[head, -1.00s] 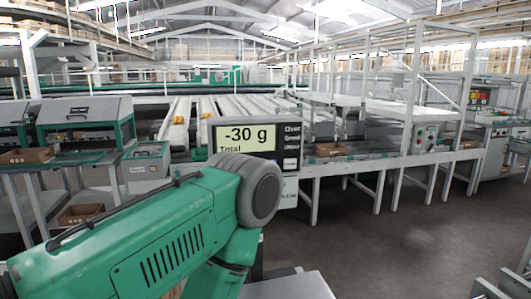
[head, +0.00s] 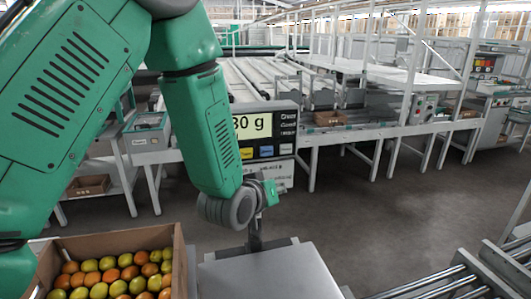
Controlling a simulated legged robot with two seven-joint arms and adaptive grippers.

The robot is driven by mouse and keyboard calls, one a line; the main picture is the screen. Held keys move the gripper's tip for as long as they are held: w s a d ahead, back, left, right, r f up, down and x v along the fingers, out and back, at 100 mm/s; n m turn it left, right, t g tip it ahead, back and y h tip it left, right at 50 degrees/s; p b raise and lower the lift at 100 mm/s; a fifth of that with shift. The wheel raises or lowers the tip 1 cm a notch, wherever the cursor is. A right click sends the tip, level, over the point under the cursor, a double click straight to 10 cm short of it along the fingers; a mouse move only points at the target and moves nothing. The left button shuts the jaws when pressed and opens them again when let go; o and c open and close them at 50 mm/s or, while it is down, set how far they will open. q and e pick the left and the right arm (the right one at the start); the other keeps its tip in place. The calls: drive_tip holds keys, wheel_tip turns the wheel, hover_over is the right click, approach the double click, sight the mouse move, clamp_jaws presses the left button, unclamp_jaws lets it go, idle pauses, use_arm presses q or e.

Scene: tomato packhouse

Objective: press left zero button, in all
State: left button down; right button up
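The scale's display (head: 252,127) stands behind a flat grey weighing plate (head: 270,275). My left arm covers its left part, and "30 g" shows. Under the readout are a yellow button (head: 246,153), a blue button (head: 266,151) and a dark-and-white button (head: 286,149). Their labels are too small to read, so I cannot tell which is the zero button; others may be hidden. My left arm bends down in front of the display, its wrist below the buttons. A small green part (head: 268,192) shows beyond the wrist; the fingers cannot be made out. My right gripper is out of view.
A cardboard box (head: 178,262) of green and orange tomatoes stands left of the plate. A roller conveyor (head: 440,287) is at the lower right. Sorting tables and white frames (head: 400,130) stand behind, with open floor (head: 370,215) between.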

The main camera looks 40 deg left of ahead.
sight(266, 151)
use_arm(q)
wheel_tip(266, 151, up, 4)
drive_tip(key=w+t, duration=0.1)
drive_tip(key=shift+w+a+f, duration=0.15)
drive_tip(key=shift+w+a, duration=1.4)
drive_tip(key=shift+a, duration=0.3)
drive_tip(key=shift+w+a+f, duration=0.15)
drive_tip(key=shift+w+a, duration=1.35)
drive_tip(key=shift+a, duration=0.3)
drive_tip(key=shift+d+r, duration=0.15)
drive_tip(key=shift+d, duration=0.3)
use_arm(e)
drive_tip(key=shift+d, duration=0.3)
use_arm(q)
drive_tip(key=shift+a, duration=0.3)
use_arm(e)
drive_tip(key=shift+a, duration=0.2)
use_arm(q)
drive_tip(key=shift+d, duration=0.2)
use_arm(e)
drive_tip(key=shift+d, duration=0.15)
use_arm(q)
drive_tip(key=shift+a, duration=0.1)
